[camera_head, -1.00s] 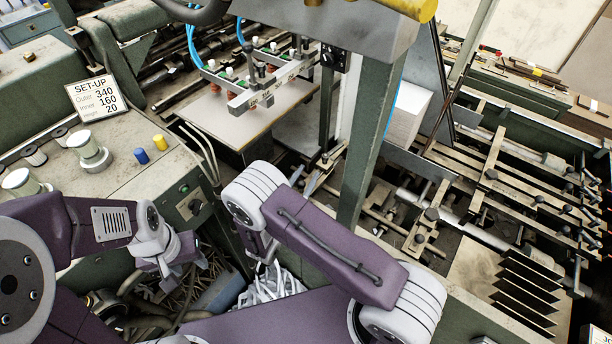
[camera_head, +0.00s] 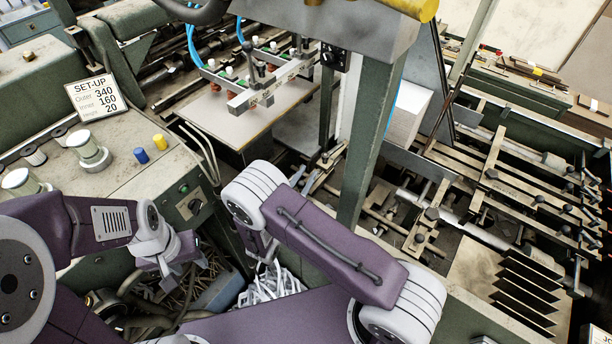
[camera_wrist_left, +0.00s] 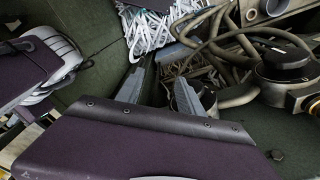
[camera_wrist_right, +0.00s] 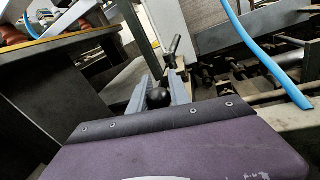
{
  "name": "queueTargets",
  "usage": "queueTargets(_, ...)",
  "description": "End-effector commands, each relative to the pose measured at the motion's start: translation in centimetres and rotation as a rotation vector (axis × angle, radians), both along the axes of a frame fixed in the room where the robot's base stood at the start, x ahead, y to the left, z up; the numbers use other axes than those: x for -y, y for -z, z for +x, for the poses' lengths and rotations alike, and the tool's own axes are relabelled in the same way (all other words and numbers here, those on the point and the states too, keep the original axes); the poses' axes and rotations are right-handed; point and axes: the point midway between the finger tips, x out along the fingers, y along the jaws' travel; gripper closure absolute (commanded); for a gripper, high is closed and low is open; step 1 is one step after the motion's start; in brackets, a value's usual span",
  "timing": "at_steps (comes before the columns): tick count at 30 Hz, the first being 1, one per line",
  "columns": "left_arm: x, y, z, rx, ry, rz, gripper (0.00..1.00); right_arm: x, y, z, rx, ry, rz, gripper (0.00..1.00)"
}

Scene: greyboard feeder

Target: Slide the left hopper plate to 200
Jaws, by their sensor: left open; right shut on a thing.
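My right gripper (camera_wrist_right: 155,92) is shut on a black round knob (camera_wrist_right: 158,97) in the right wrist view. In the head view it is mostly hidden behind my right forearm, with its tips (camera_head: 308,183) near the foot of the green post. A pale upright plate (camera_wrist_right: 172,32) stands just beyond the knob, with a dark T-shaped lever (camera_wrist_right: 172,50). I cannot tell for certain that this is the left hopper plate, and no scale reading is legible. My left gripper (camera_wrist_left: 158,92) is open and empty, above cables; its wrist is at the lower left in the head view.
A set-up card (camera_head: 97,97) reads outer 340, inner 160 and 20. The green post (camera_head: 372,140) stands close to my right arm. A suction bar (camera_head: 270,87) hangs over a brown board (camera_head: 215,122). Blue tubing (camera_wrist_right: 265,55) and white strips (camera_wrist_left: 155,35) lie nearby.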

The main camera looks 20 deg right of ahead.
Motion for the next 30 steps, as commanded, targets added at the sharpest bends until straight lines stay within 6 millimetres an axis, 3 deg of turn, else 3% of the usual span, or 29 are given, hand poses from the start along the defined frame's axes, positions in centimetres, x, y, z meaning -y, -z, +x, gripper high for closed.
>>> queueTargets(28, 0.0, 0.52, 0.0, 0.0, 0.0, 0.0, 0.55, -0.79, -0.07, -0.63, 0.001, 0.0, -0.001, 1.0)
queueTargets(29, 0.0, 0.52, 0.0, 0.0, 0.0, 0.0, 0.55, -0.8, -0.08, -0.62, 0.001, 0.0, -0.001, 0.68)
queueTargets(30, 0.0, 0.52, 0.0, 0.0, 0.0, 0.0, 0.55, -0.8, -0.08, -0.62, 0.002, 0.0, -0.001, 0.57)
